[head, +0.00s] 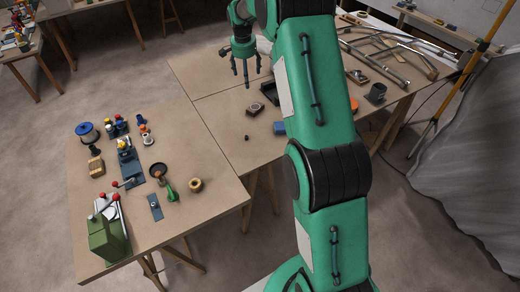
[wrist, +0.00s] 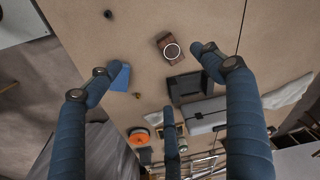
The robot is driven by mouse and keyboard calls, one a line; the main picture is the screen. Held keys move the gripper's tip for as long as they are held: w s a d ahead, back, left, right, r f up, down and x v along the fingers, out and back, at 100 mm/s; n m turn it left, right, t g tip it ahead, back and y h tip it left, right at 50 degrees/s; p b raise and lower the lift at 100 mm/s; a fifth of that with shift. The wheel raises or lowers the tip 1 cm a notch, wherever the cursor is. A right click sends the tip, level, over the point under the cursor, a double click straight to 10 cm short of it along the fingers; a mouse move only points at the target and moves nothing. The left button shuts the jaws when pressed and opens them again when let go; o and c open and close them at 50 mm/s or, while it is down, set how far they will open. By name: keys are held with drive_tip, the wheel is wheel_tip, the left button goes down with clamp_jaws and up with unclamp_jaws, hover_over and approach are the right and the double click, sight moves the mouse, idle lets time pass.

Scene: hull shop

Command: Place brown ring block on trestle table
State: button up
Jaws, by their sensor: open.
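The brown ring block (head: 255,108), a small brown block with a pale ring on its top, lies on the trestle table (head: 216,100) at the middle of the head view. In the wrist view the block (wrist: 165,40) lies on bare board, above the centre. My gripper (head: 246,77) is above the table, behind the block and apart from it. In the wrist view its blue fingers (wrist: 155,85) are spread wide with nothing between them touching. The block is fully in sight in both views.
A blue block (head: 279,128), a small dark piece (head: 246,138) and a black tray (head: 270,92) are near the block. A nearer table (head: 215,205) at left holds a green machine (head: 108,235) and several small things. Grey sheeting (head: 445,170) hangs at right.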

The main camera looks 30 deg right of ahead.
drive_tip(key=s+a+r+n+t, duration=0.1)
drive_tip(key=s+a+r+n, duration=0.2)
drive_tip(key=s+a+r, duration=0.7)
drive_tip(key=s+a+r+n+t, duration=0.15)
drive_tip(key=s+a+r, duration=0.45)
drive_tip(key=s+r, duration=0.7)
drive_tip(key=s+a+f+n, duration=0.1)
drive_tip(key=s+a+n, duration=0.1)
drive_tip(key=s, duration=0.8)
drive_tip(key=s+a+f+n+t, duration=0.1)
drive_tip(key=s+a, duration=0.3)
drive_tip(key=s, duration=0.7)
drive_tip(key=s+a+f+n+t+y, duration=0.1)
drive_tip(key=s+a+n, duration=0.2)
drive_tip(key=s, duration=0.7)
drive_tip(key=shift+s+f+n, duration=0.2)
drive_tip(key=shift+f+n, duration=0.15)
drive_tip(key=shift+n, duration=0.1)
drive_tip(key=shift+a, duration=0.1)
